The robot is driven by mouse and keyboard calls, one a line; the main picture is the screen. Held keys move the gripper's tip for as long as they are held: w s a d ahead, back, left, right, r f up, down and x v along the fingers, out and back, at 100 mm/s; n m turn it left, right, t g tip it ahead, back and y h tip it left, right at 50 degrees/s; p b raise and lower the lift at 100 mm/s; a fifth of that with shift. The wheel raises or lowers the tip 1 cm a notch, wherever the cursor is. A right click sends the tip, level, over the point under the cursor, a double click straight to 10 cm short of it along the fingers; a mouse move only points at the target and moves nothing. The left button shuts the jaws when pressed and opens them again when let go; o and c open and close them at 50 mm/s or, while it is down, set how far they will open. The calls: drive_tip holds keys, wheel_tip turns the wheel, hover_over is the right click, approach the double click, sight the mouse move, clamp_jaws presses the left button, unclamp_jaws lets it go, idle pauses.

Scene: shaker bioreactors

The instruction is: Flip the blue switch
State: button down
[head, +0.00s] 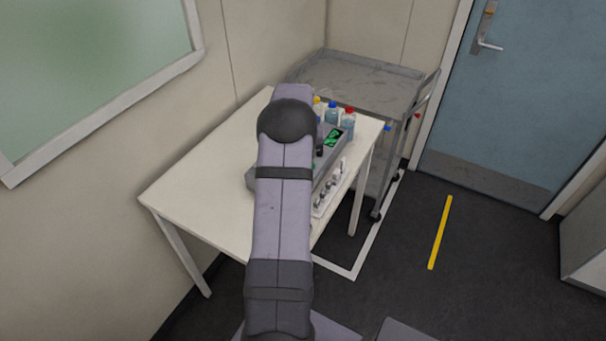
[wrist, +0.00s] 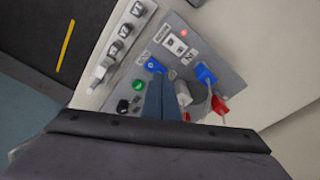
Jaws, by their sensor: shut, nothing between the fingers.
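In the wrist view, a grey control panel (wrist: 208,52) carries a small bright blue part (wrist: 154,66), which looks like the blue switch. My gripper (wrist: 161,82) shows as narrow blue-grey fingers, shut and empty, pointing at the panel. Its tips appear just beside the blue part; I cannot tell whether they touch it. A second blue part (wrist: 205,73) sits near the "IN" label, with a red part (wrist: 219,105) below it. In the head view my arm hides the gripper and most of the panel's device.
A green button (wrist: 138,86) and black knob (wrist: 122,106) sit left of the fingers, and a red light (wrist: 183,33) above. Labelled valves (wrist: 117,48) line the panel's side. Bottles (head: 348,124) stand behind the device on the white table (head: 195,190). A grey cart (head: 360,78) stands behind.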

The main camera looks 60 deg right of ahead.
drive_tip(key=shift+f+b, duration=0.45)
drive_tip(key=shift+f, duration=0.4)
idle(0.6)
drive_tip(key=shift+a+r, duration=0.1)
wheel_tip(320, 180, up, 7)
drive_tip(key=p, duration=0.5)
idle(0.4)
idle(0.3)
